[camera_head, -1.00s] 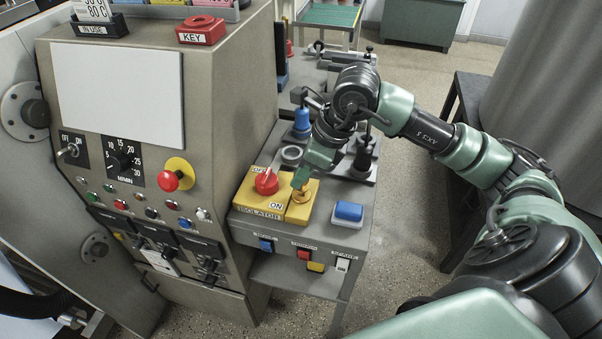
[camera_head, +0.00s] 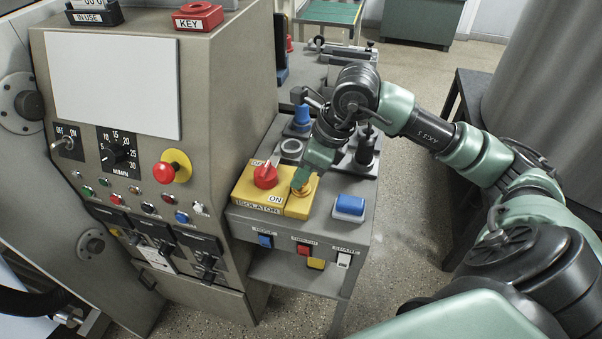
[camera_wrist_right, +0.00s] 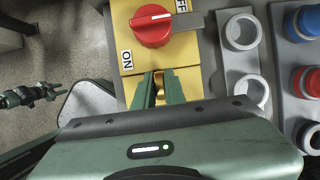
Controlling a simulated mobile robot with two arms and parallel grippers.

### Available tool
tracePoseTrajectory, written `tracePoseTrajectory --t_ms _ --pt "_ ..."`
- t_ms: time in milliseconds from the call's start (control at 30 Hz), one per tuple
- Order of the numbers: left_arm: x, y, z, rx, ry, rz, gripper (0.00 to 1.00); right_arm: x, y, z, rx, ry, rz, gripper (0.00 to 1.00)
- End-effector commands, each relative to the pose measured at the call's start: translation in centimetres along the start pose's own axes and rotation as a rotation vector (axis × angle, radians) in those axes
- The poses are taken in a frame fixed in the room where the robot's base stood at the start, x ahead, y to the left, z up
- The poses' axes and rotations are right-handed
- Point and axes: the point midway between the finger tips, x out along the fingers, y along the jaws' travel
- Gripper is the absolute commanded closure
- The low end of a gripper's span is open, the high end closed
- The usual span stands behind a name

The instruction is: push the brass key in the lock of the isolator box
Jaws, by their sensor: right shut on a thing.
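The yellow isolator box (camera_head: 243,191) sits on the grey side table next to the machine. Its red rotary switch (camera_head: 265,177) is on the left part of the top; the switch also shows in the right wrist view (camera_wrist_right: 153,25). My right gripper (camera_head: 300,184) is over the box's right part, its fingers pointing down. In the right wrist view its two green fingers (camera_wrist_right: 160,88) are shut on the brass key (camera_wrist_right: 160,97), of which a small piece shows between them. The key stands at the lock on the box; how deep it sits is hidden by the fingers.
A blue block (camera_head: 349,206) on a white base lies right of the box. Grey ring holders (camera_head: 291,149) and a blue-topped item (camera_head: 301,119) stand behind it. Labelled colored switches (camera_head: 304,249) line the table's front. A red KEY holder (camera_head: 197,16) is on the machine.

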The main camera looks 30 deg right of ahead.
Motion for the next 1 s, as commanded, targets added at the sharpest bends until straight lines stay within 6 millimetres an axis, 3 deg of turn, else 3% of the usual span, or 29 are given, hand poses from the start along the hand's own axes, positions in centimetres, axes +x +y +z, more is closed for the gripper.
tracePoseTrajectory --t_ms 233,267,333,700,1000 --pt "0.0 0.0 0.0 0.000 0.000 0.000 0.64 0.0 0.0 0.0 0.000 0.000 0.000 1.00" --pt "0.0 0.0 0.0 0.000 0.000 0.000 0.64 0.0 0.0 0.0 0.000 0.000 0.000 0.80" --pt "0.0 0.0 0.0 0.000 0.000 0.000 0.64 0.0 0.0 0.0 0.000 0.000 0.000 0.63" --pt "0.1 0.0 0.0 0.000 0.000 0.000 0.64 -0.3 -0.1 0.0 0.000 0.000 -0.001 0.63" --pt "0.6 0.0 0.1 0.001 0.000 0.000 0.64 -5.0 -0.1 0.0 -0.001 -0.002 -0.005 0.63"
